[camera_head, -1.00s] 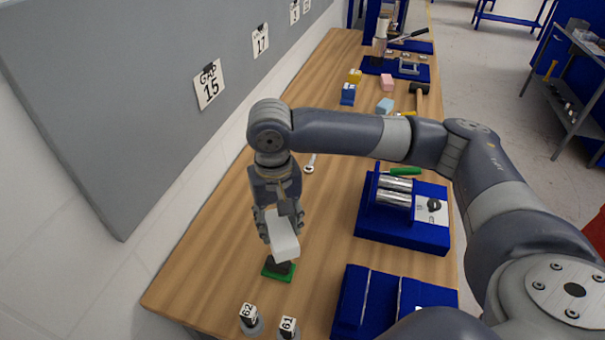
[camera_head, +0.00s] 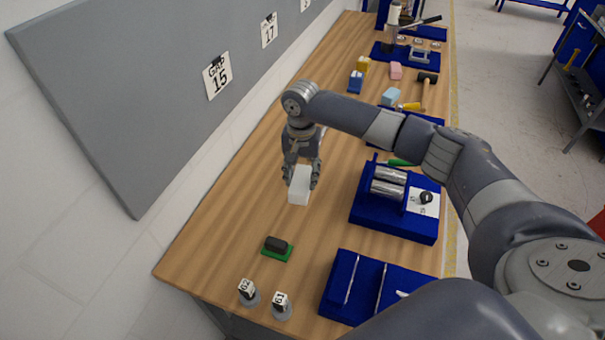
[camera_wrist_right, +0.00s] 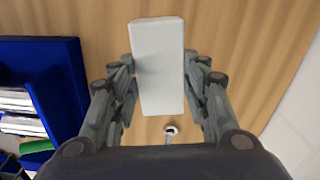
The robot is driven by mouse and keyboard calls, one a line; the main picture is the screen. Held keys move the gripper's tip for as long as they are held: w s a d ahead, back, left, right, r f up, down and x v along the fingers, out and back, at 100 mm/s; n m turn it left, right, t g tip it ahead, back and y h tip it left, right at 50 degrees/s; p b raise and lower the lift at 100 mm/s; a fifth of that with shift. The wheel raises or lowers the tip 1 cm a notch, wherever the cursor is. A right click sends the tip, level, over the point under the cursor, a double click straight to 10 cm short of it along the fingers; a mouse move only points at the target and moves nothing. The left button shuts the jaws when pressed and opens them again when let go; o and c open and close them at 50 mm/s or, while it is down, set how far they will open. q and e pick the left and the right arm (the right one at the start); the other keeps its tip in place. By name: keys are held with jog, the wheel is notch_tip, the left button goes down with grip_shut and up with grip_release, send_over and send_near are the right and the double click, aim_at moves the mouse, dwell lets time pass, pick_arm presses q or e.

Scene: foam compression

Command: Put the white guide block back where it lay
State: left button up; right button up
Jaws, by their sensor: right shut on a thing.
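The white guide block (camera_head: 300,186) is a plain white box, held between the fingers of my right gripper (camera_head: 301,172). In the right wrist view the block (camera_wrist_right: 158,65) sits between both fingers of the gripper (camera_wrist_right: 160,85), with bare wood behind it. The block appears to be above the table (camera_head: 222,215); its exact height I cannot tell. A green pad (camera_head: 277,254) with a black piece (camera_head: 276,244) on it lies nearer the front edge, apart from the block. My left gripper does not show.
The blue fixture with metal rollers (camera_head: 389,183) stands right of the gripper. A blue tray with thin rods (camera_head: 336,290) lies at front right. Two numbered markers (camera_head: 248,291) stand at the front edge. A wrench end (camera_wrist_right: 171,130) shows below the block. Wood left of the gripper is clear.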

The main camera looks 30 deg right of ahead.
aim_at(302, 180)
notch_tip(302, 180, down, 2)
jog(key=shift+d+b, duration=0.1)
jog(key=shift+b, duration=0.95)
notch_tip(302, 180, down, 2)
jog(key=b, duration=0.2)
jog(key=shift+b, duration=0.3)
jog(key=shift+f+p, duration=0.15)
jog(key=shift+p, duration=0.15)
jog(key=shift+f, duration=1.4)
jog(key=shift+f+p, duration=0.3)
jog(key=shift+p, duration=0.15)
jog(key=o, duration=1.2)
jog(key=shift+o, duration=0.2)
